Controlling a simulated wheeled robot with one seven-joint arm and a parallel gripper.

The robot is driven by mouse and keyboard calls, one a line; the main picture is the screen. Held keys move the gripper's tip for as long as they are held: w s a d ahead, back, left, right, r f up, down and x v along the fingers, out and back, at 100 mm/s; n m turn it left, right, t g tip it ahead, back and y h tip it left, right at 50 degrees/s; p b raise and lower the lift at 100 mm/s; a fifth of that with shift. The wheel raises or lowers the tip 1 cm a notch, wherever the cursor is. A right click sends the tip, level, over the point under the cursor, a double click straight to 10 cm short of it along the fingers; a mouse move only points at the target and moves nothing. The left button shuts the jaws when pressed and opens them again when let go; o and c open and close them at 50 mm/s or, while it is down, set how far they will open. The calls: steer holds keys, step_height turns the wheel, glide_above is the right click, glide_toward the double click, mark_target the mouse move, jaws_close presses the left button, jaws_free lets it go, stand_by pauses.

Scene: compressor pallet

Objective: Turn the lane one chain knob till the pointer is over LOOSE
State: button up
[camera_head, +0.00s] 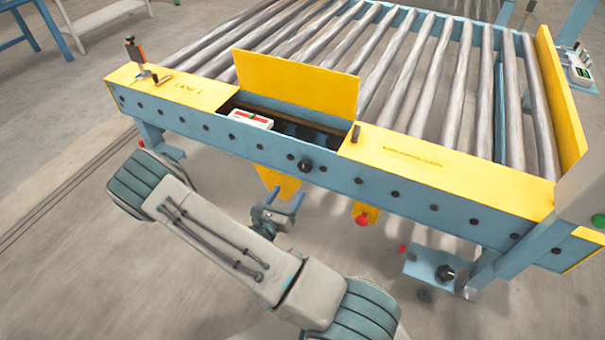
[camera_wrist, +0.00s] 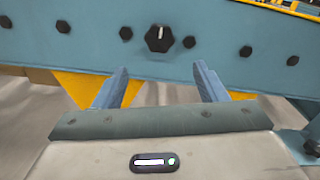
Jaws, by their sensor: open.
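A black knob (camera_head: 305,165) with a hexagonal face sits on the front of the blue side beam of the roller conveyor. In the wrist view the knob (camera_wrist: 159,39) shows ahead, a white pointer mark on it standing about straight up. No LOOSE marking is readable around it. My gripper (camera_head: 284,197) is open and empty, below and a little left of the knob in the head view. In the wrist view its two fingers (camera_wrist: 161,68) stand apart, one each side below the knob, not touching it.
A yellow plate (camera_head: 187,88) reads LANE 1. A raised yellow flap (camera_head: 297,82) stands behind an open bay holding a white-and-red device (camera_head: 250,119). A red knob (camera_head: 362,219) hangs below the beam; another black knob (camera_head: 445,273) is on a lower bracket. Several bolts flank the beam knob.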

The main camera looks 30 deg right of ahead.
mark_target(304, 170)
steer(key=b+x, duration=0.2)
steer(key=x, duration=0.9)
steer(key=shift+b, duration=0.3)
steer(key=c, duration=1)
